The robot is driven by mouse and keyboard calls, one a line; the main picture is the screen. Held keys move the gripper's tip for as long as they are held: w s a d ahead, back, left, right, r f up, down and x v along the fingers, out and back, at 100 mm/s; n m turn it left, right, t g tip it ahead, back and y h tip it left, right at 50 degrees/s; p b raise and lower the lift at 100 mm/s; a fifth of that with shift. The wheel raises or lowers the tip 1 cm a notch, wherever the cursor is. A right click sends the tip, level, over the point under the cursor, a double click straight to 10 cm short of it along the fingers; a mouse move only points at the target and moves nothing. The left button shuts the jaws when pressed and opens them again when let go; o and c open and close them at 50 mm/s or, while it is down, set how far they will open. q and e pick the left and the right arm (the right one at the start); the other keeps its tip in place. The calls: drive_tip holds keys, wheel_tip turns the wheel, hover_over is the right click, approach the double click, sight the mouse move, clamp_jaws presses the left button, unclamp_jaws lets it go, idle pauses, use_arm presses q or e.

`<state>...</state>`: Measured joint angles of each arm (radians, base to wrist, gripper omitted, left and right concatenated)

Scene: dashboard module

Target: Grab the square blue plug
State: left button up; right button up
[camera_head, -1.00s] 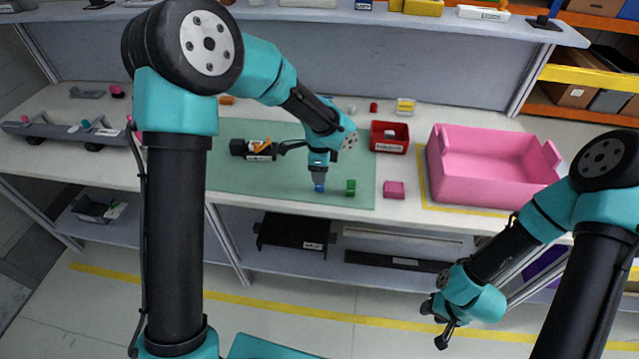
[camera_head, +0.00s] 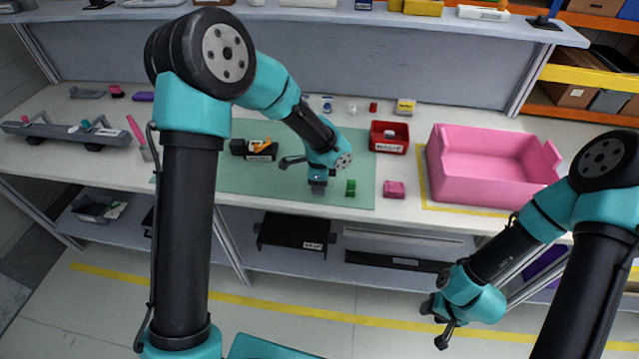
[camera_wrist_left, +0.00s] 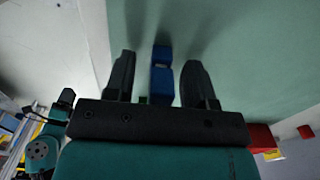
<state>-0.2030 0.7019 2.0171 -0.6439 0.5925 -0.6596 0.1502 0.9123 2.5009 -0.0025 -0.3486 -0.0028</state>
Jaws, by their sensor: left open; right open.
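The blue plug (camera_wrist_left: 162,75) shows in the left wrist view as a blue two-part block on the green mat. It lies between the two spread fingers of my left gripper (camera_wrist_left: 160,80), with gaps on both sides. In the head view my left gripper (camera_head: 318,189) points down at the front edge of the mat and hides the plug. My right gripper (camera_head: 440,325) hangs empty in front of the table at the lower right, far from the plug.
A green block (camera_head: 351,187) stands just right of my left gripper, with a pink block (camera_head: 394,189) further right. A red bin (camera_head: 389,138) and a large pink bin (camera_head: 492,168) stand beyond. A black-and-orange item (camera_head: 256,149) lies on the green mat (camera_head: 225,180).

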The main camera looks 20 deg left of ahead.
use_arm(q)
clamp_jaws()
idle(0.3)
drive_tip(key=shift+r, duration=0.8)
drive_tip(key=shift+s+r, duration=0.2)
drive_tip(key=shift+r, duration=0.35)
drive_tip(key=shift+s+r, duration=0.15)
drive_tip(key=shift+r, duration=0.35)
drive_tip(key=s+d+r, duration=0.1)
drive_tip(key=s+d, duration=0.3)
drive_tip(key=s, duration=1)
drive_tip(key=shift+s+d+r, duration=0.15)
drive_tip(key=shift+s, duration=0.2)
